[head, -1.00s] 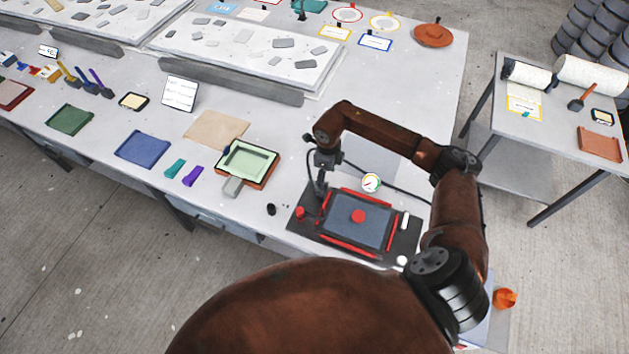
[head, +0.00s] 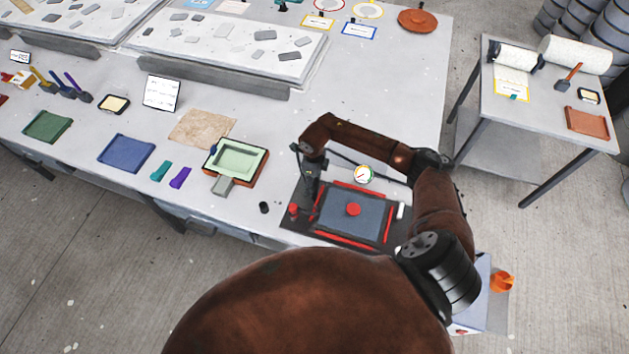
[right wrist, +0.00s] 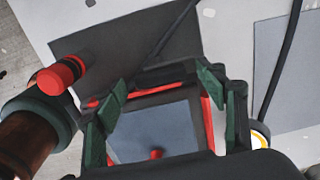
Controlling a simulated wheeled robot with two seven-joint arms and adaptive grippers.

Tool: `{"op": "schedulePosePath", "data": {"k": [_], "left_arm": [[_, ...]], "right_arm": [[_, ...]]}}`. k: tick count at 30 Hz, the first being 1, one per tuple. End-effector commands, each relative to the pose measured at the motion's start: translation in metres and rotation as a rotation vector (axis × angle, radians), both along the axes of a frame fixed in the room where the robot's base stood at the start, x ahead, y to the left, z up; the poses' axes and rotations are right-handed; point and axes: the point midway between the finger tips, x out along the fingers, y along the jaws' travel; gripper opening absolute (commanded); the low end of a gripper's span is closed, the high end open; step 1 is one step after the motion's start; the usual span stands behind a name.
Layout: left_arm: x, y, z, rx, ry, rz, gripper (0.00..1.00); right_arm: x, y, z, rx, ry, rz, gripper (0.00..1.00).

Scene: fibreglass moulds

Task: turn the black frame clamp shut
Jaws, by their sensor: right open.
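The press stands at the table's front edge: a dark base plate (head: 297,225) with a red-edged frame around a grey-blue panel (head: 347,222) with a red knob (head: 353,209). In the right wrist view a black bar (right wrist: 165,74) lies between the fingers at the frame's edge; I cannot tell if it is the black frame clamp. A red-capped post (right wrist: 62,75) stands left of the fingers. My right gripper (head: 311,190) points down over the plate's left rear part. Its green-padded fingers (right wrist: 162,90) are apart, with no object clearly held. My left gripper is out of view.
A round gauge (head: 364,174) stands behind the frame, with a dark cable nearby. A pale green mould (head: 240,160) lies to the left, and a small black cylinder (head: 264,207) near the edge. A side table (head: 545,115) stands at the right.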

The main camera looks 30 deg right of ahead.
Motion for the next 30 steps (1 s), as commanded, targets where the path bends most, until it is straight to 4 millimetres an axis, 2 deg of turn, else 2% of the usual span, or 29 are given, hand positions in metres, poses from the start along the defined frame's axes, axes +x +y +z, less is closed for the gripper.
{"op": "schedulePosePath", "data": {"k": [8, 26, 30], "left_arm": [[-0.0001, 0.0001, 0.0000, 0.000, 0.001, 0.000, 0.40], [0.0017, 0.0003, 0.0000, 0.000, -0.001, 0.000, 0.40], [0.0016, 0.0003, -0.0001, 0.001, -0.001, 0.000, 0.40]], "right_arm": [[-0.0005, -0.0011, -0.0019, 0.000, 0.000, -0.002, 0.65], [-0.0008, -0.0016, -0.0017, -0.001, 0.001, -0.003, 0.24], [-0.0008, -0.0017, -0.0016, 0.000, 0.000, -0.007, 0.23]]}}
